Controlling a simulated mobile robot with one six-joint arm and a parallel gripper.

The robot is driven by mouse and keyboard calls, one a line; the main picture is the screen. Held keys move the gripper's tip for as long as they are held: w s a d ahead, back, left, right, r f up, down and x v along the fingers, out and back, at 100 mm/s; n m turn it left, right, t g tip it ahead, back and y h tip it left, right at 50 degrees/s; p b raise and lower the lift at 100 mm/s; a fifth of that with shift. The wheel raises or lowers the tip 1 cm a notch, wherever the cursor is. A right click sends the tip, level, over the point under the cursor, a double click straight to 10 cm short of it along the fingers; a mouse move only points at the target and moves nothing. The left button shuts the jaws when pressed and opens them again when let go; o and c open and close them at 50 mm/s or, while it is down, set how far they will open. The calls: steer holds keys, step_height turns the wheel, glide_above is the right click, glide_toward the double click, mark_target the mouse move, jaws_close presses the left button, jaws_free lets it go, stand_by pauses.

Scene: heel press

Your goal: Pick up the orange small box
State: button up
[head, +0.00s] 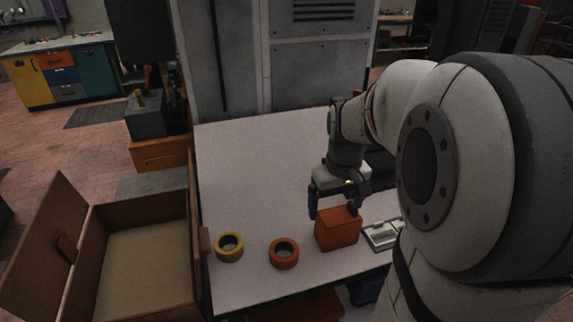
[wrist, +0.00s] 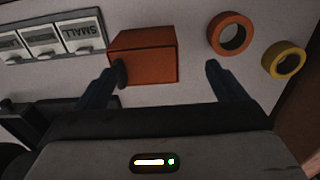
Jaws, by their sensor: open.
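The orange small box (head: 338,232) stands on the white table, right of the tape rolls. It also shows in the wrist view (wrist: 148,60), upper middle. My gripper (head: 332,211) is open and empty, just behind and above the box in the head view. In the wrist view the gripper (wrist: 166,70) has its left finger overlapping the box's lower left part. The right finger is clear to the right of the box, with bare table between. I cannot tell whether the left finger touches the box.
An orange tape roll (head: 284,253) and a yellow tape roll (head: 229,247) lie left of the box. A labelled grey tray (head: 382,236) sits close on its right; one label reads SMALL. An open brown carton (head: 140,215) stands left of the table. The table's back left (head: 255,165) is clear.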

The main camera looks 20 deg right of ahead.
mark_target(339, 216)
steer(key=shift+o, duration=0.8)
steer(key=shift+w+d+f+g, duration=0.15)
steer(key=shift+w+d+f, duration=0.2)
steer(key=shift+d+f, duration=0.2)
steer(key=shift+w+d+f+g, duration=0.15)
steer(key=shift+w+d+f, duration=0.15)
steer(key=shift+d+f, duration=0.2)
steer(key=shift+w+d+f, duration=0.1)
steer(key=shift+d+f, duration=0.1)
steer(key=shift+f, duration=0.05)
steer(key=f, duration=0.5)
steer(key=f+p, duration=0.1)
steer(key=f, duration=0.1)
steer(key=shift+w+f, duration=0.2)
steer(key=shift+w, duration=0.15)
steer(key=shift+c, duration=0.3)
steer(key=c, duration=0.6)
